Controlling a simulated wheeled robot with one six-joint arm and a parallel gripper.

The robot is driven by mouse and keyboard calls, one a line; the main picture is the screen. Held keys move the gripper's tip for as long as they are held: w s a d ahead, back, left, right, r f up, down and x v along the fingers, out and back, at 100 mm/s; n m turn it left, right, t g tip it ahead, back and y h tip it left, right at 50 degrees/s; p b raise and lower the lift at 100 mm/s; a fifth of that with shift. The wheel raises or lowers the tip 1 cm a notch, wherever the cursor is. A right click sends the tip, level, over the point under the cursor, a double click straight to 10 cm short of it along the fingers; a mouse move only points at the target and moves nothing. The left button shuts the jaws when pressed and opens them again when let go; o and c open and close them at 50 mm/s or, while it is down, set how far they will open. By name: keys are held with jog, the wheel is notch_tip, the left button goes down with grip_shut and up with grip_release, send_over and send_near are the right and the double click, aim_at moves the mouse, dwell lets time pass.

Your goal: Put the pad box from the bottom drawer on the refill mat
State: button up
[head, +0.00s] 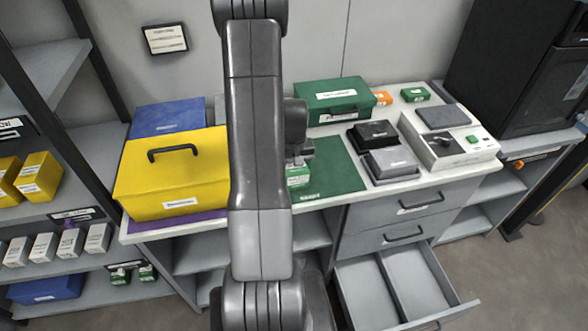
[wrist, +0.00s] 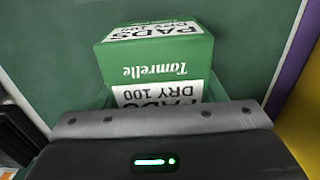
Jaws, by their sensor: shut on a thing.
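The pad box (head: 298,178) is green and white. In the wrist view the pad box (wrist: 158,58) shows "Tamrelle" and "PADS DRY 100" labels, with its near part hidden by my gripper (wrist: 160,118). In the head view my gripper (head: 300,158) is partly behind my arm and is shut on the box. The box is over the green refill mat (head: 340,172), near its front left part; I cannot tell whether it touches the mat. The mat (wrist: 245,45) fills the wrist view's background. The bottom drawer (head: 446,276) is pulled open, and its visible compartments look empty.
A yellow case (head: 180,190) stands left of the mat on a purple mat (head: 180,222). A green case (head: 335,95) stands behind. Black and grey devices (head: 390,163) and a white machine (head: 450,150) stand to the right. The open drawer juts out in front of the bench.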

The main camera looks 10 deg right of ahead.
jog(key=shift+f, duration=0.2)
jog(key=o, duration=1)
jog(key=shift+r, duration=0.1)
